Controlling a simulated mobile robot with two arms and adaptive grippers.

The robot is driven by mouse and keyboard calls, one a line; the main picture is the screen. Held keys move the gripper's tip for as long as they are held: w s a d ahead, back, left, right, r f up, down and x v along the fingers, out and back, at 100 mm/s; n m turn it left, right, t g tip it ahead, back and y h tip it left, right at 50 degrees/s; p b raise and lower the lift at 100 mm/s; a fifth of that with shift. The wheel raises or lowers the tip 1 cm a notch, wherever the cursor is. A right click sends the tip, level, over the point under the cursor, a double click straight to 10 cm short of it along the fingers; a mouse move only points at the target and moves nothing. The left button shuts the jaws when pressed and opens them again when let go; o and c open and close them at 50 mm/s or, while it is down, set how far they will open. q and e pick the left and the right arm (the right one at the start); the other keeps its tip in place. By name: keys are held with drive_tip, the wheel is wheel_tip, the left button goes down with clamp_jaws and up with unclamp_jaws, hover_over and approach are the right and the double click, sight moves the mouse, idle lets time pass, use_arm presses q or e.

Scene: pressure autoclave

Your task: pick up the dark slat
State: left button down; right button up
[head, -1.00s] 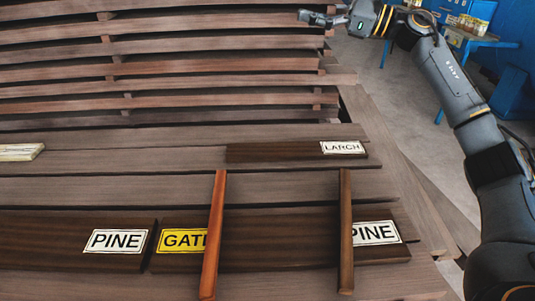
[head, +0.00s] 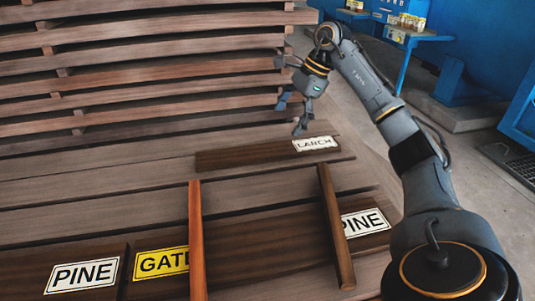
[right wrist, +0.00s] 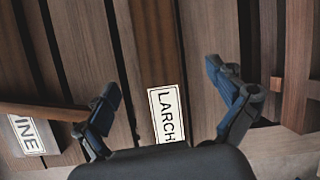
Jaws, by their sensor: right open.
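The dark slat (head: 335,226) is a narrow brown bar lying across the boards in the head view, partly over the right PINE label. A redder slat (head: 196,240) lies to its left. In the right wrist view the dark slat (right wrist: 42,111) shows at the left, beside the PINE label, its end close to the left finger in the picture. My right gripper (head: 290,113) is open and empty, pointing down above the LARCH board, beyond the dark slat's far end. Its spread fingers (right wrist: 160,85) straddle the LARCH board in the right wrist view. My left gripper is out of view.
The LARCH board (head: 240,155) lies behind the slats. PINE (head: 82,276) and yellow GATE (head: 160,263) labels mark dark boards in front. Stacked planks (head: 150,70) rise at the back. Blue benches (head: 405,35) stand far right beyond grey floor.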

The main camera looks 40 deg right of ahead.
sight(270, 150)
drive_tip(key=x, duration=0.3)
drive_tip(key=shift+w+a, duration=0.1)
drive_tip(key=shift+a+x, duration=0.15)
drive_tip(key=shift+x, duration=1.2)
drive_tip(key=shift+a+x, duration=0.1)
drive_tip(key=shift+x, duration=1.3)
drive_tip(key=shift+s, duration=0.25)
drive_tip(key=shift+c, duration=0.2)
drive_tip(key=shift+r, duration=0.1)
drive_tip(key=c, duration=1.6)
